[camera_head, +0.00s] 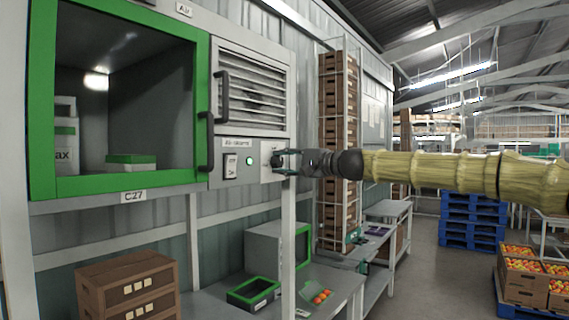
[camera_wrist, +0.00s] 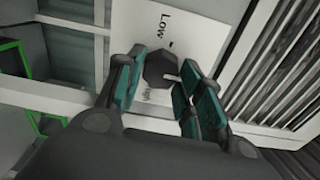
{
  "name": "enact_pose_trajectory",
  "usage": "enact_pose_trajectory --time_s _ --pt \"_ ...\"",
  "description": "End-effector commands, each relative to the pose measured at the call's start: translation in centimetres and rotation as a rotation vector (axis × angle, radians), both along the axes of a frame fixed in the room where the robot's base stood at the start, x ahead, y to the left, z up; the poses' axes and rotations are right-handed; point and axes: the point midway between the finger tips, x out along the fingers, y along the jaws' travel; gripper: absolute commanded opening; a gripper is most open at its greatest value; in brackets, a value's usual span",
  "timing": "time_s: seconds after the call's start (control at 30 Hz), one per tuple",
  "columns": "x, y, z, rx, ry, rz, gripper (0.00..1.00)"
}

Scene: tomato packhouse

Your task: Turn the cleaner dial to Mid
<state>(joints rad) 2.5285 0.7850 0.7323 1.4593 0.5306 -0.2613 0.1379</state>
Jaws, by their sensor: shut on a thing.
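The cleaner dial (camera_head: 277,161) is a dark knob on the white control panel of the air cleaner (camera_head: 252,90), right of a green light and a switch. In the wrist view the dial (camera_wrist: 160,66) is a dark, many-sided knob. The word "Low" stands above it, with a small dark mark between; another label below is partly hidden and hard to read. My gripper (camera_head: 287,163) reaches in from the right; its teal fingers (camera_wrist: 163,72) are shut on the dial, one on each side. No "Mid" label is readable, and I cannot tell where the dial points.
A green-framed cabinet (camera_head: 118,190) marked C27 adjoins the cleaner on the left. A door handle (camera_head: 221,97) and the louvre grille are close above the panel. Below are a bench (camera_head: 338,290) with a green-rimmed tray and brown crates (camera_head: 128,285). The aisle at right is open.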

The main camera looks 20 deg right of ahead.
Motion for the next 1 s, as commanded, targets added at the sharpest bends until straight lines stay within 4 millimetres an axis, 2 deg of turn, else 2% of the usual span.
enact_pose_trajectory --time_s 0.37,0.4,0.5,0.83,1.0 --pt "0.0 -0.1 0.1 0.003 0.001 -0.003 0.13" --pt "0.0 -0.1 0.1 0.003 0.001 -0.003 0.42" --pt "0.0 -0.1 0.0 0.003 0.001 -0.002 0.59" --pt "-0.1 -0.1 0.0 0.002 0.001 -0.001 0.59" --pt "-1.0 -0.8 0.2 0.003 0.0 -0.001 0.59"
